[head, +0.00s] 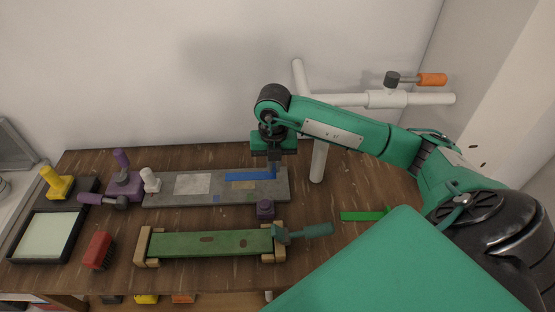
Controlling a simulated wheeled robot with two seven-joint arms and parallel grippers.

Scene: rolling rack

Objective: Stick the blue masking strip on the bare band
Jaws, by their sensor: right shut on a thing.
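A blue masking strip (248,176) extends left from my right gripper (273,171), over the back edge of a long grey board (164,197). My right gripper is shut on the strip's right end, pointing down; I cannot tell whether the strip touches the board. Just in front of the strip is a tan patch (243,185), partly covered. A pale grey patch (193,184) lies further left on the board. I cannot tell for sure which patch is the bare band. My left gripper is not in view.
A green board (210,243) in wooden holders lies in front, with a green-handled tool (308,231) at its right end. A purple block (265,208) stands at the grey board's front edge. A red brush (97,250) and a black-framed tray (46,237) are left. White pipes (319,160) stand behind right.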

